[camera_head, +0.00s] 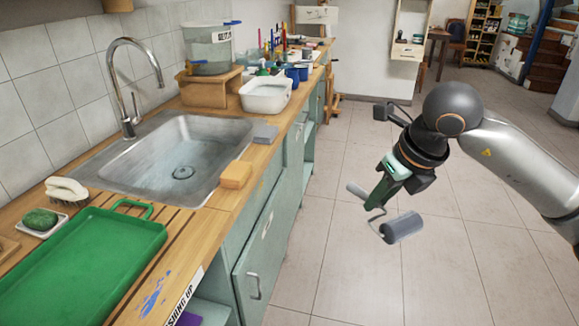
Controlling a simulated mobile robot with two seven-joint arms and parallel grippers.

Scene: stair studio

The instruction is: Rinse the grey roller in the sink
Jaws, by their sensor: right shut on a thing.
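The grey roller (403,227) hangs in the air over the tiled floor, right of the counter, on a bent wire frame. My right gripper (386,188) is shut on the roller's handle, which is mostly hidden between the fingers. The roller is apart from the counter and the sink. The metal sink (205,140) is set in the wooden counter at the left, with a dark drain in its floor. A curved tap (133,85) stands at its back edge; I see no water running. My left gripper is not in view.
A green tray (85,262) lies on the counter's near end, beside a brush (66,190) and a green soap (40,219). An orange sponge (236,174) and a grey block (265,132) sit by the sink's right rim. A white tub (266,95) stands beyond.

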